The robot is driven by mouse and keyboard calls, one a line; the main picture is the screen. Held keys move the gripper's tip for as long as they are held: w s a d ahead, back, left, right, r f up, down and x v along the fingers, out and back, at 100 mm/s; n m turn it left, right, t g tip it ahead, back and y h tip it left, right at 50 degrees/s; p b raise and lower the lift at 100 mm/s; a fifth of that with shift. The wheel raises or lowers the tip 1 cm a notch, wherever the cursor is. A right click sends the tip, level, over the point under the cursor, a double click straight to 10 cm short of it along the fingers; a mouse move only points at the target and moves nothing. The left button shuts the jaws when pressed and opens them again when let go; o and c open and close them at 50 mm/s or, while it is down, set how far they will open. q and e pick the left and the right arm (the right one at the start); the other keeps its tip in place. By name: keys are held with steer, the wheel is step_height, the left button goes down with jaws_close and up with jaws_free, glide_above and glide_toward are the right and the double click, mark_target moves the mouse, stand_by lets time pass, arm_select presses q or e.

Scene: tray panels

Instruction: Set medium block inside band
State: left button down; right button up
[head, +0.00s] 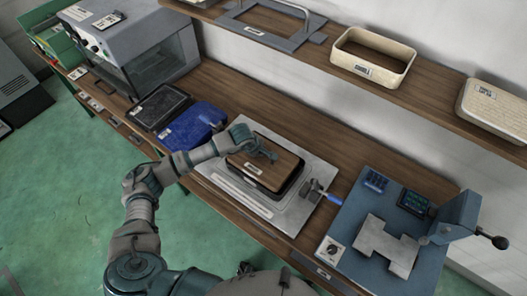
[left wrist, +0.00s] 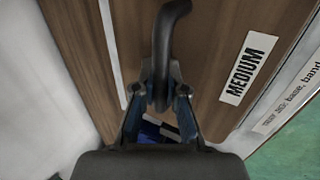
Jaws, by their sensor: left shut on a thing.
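The medium block (head: 275,163) has a flat brown wooden top and a dark curved handle (left wrist: 163,50). In the left wrist view its white label reads MEDIUM. My left gripper (head: 263,151) reaches over the block from the left. In the left wrist view the gripper (left wrist: 160,92) is shut on the handle. A black rim (head: 292,186) shows below the block's edge, on the light grey plate. I cannot tell whether the block rests within that rim or hangs just above it. In the left wrist view the plate's label includes the words "base, band". My right gripper is not in view.
A blue-handled tool (head: 328,195) lies at the plate's right edge. A blue machine (head: 385,235) with a lever stands to the right. Blue (head: 192,125) and black (head: 158,106) trays sit to the left. A cream frame (head: 372,57) is on the shelf above.

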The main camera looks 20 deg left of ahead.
arm_select(q)
steer(key=shift+a, duration=0.35)
steer(key=shift+w+d+r, duration=0.1)
steer(key=shift+d+r, duration=0.05)
steer(key=shift+d, duration=0.65)
steer(key=shift+d+r, duration=0.15)
steer(key=shift+d, duration=0.65)
steer(key=shift+a+f, duration=0.2)
steer(key=shift+a, duration=0.85)
steer(key=shift+a+f+b, duration=0.1)
steer(key=shift+a+b, duration=0.25)
steer(key=shift+d, duration=0.4)
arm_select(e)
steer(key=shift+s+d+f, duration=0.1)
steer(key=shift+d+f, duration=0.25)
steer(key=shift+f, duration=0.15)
arm_select(q)
steer(key=shift+a, duration=0.65)
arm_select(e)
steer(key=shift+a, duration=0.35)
arm_select(q)
steer(key=shift+d+b, duration=0.1)
steer(key=shift+b, duration=0.2)
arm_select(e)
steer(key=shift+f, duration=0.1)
